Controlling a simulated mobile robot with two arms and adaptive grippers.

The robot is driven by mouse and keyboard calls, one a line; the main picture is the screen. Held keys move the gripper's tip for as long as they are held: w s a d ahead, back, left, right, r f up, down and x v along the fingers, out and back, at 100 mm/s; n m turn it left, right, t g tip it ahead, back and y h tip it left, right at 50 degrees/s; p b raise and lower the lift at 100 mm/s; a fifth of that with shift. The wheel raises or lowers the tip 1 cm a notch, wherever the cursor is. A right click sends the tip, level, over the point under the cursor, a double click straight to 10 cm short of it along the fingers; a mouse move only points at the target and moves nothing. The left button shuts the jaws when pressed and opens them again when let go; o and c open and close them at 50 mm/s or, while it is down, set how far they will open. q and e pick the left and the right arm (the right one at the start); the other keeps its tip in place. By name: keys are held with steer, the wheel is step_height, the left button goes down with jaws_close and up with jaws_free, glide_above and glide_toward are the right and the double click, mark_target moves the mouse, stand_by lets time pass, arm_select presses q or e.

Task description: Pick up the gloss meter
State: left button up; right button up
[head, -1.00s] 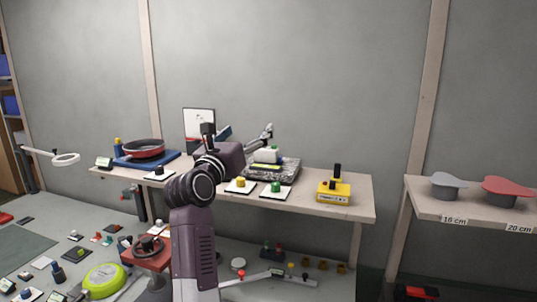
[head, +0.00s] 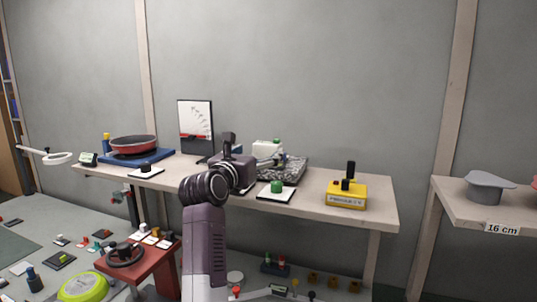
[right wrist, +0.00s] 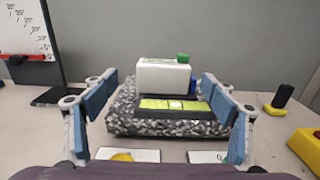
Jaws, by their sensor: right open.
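A white box with a green knob (right wrist: 163,75), which I take to be the gloss meter, sits on a speckled grey slab (right wrist: 122,122) on the bench. A dark strip with a yellow-green face (right wrist: 170,105) lies in front of it. The white box also shows in the head view (head: 266,149). My right gripper (right wrist: 160,95) is open and empty. Its blue-padded fingers stand left and right of the box, apart from it. In the head view my right wrist hides the fingertips and part of the slab. My left gripper is out of view.
A yellow box (head: 345,194) with a black handle stands to the right on the bench. A green button on a white plate (head: 277,187) is nearby in front. A red pan (head: 134,144) and a white board (head: 195,120) stand to the left.

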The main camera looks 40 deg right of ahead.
mark_target(265, 145)
steer(key=shift+w+d+r+p, duration=0.2)
steer(key=shift+d+r+p, duration=0.3)
steer(key=shift+d, duration=0.25)
steer(key=p+x, duration=0.2)
steer(key=x, duration=0.1)
steer(key=shift+d+r, duration=0.1)
steer(key=shift+d, duration=0.25)
steer(key=shift+w+d, duration=0.25)
steer(key=shift+d, duration=0.15)
steer(key=shift+a, duration=0.1)
steer(key=shift+c, duration=1.3)
steer(key=c, duration=1.2)
steer(key=shift+c, duration=0.9)
